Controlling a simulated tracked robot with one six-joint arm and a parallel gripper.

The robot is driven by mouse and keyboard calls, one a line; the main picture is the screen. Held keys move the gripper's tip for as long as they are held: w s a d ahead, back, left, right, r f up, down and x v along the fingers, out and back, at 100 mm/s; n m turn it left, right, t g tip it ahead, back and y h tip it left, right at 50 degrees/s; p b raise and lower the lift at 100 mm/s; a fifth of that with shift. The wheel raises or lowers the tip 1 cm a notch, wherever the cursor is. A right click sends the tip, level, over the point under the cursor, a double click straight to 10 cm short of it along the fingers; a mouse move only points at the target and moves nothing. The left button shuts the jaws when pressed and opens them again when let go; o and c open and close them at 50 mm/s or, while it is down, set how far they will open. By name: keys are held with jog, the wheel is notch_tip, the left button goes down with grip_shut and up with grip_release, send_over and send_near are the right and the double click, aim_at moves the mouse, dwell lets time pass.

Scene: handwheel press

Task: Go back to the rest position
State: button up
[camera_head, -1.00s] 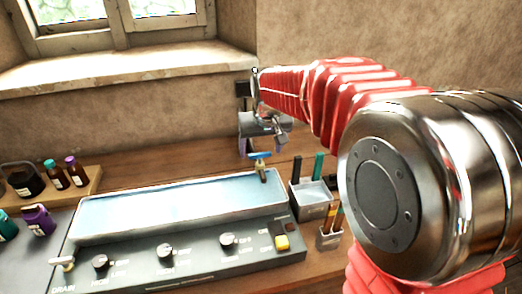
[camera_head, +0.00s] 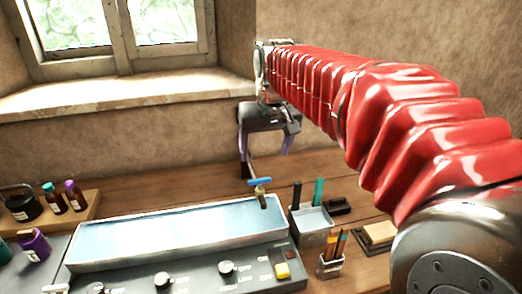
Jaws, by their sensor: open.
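My gripper (camera_head: 266,145) hangs at the end of my red-sleeved arm, near the wall and above the back of the bench. Its two purple-tinted fingers point down and stand apart, with nothing visible between them. The gripper is above and behind the blue-handled tap (camera_head: 260,185), apart from it as far as this view shows.
A water-filled tray (camera_head: 85,262) with a knobbed control panel (camera_head: 195,277) stands in front. Right of it are a pen box (camera_head: 312,222), a small brush cup (camera_head: 331,264) and a sponge-like block (camera_head: 379,233). Bottles (camera_head: 75,196) stand at left. The wooden bench behind the tray is clear.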

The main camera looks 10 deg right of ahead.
jog(key=shift+w, duration=0.15)
jog(key=s+f, duration=0.5)
jog(key=s, duration=0.7)
jog(key=s+f+t, duration=0.1)
jog(key=s+f, duration=0.4)
jog(key=s, duration=0.7)
jog(key=shift+s, duration=0.3)
jog(key=shift+d, duration=0.1)
jog(key=shift+c, duration=0.5)
